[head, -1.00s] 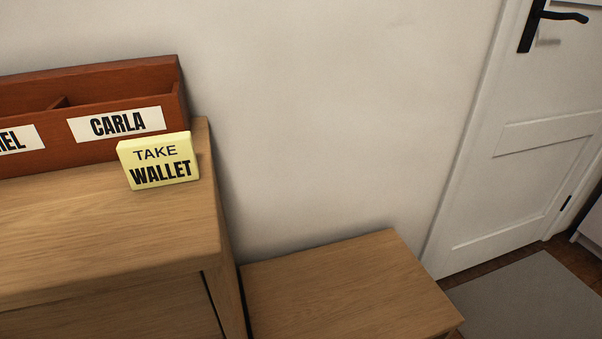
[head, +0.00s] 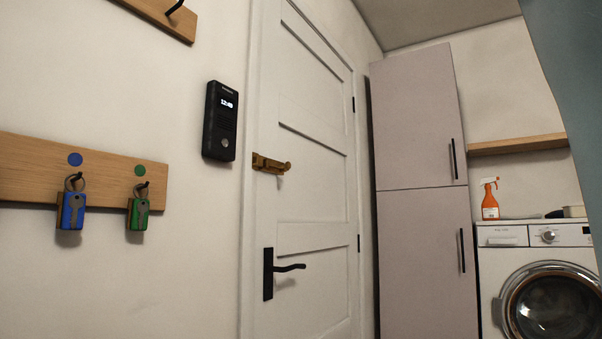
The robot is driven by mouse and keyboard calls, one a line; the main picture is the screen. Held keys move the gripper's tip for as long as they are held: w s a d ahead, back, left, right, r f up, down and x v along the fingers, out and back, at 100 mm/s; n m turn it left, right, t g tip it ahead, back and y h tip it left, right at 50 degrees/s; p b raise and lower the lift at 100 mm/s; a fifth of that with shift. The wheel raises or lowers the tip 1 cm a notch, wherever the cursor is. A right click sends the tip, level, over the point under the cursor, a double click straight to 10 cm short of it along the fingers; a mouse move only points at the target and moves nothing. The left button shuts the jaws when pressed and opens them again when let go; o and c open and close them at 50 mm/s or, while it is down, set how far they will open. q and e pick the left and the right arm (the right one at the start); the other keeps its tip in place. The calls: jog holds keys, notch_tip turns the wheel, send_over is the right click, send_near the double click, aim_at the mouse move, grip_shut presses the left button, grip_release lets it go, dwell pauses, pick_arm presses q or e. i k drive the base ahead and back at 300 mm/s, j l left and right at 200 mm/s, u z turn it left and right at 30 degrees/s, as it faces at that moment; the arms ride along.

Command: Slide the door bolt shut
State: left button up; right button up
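A brass door bolt (head: 271,164) is mounted on the white panelled door (head: 310,190), near the door's left edge and above the black handle (head: 269,275). A brass part reaches left to the door's edge by the frame. At this size I cannot tell whether the bolt is drawn or shot. The door looks closed. Neither of my grippers shows in the head view.
A black intercom (head: 220,121) hangs on the wall left of the door. A key rack (head: 100,170) holds blue and green key tags. A tall cabinet (head: 425,210) and a washing machine (head: 538,280) stand at the right.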

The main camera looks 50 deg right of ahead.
aim_at(287, 164)
jog(key=z, duration=1.5)
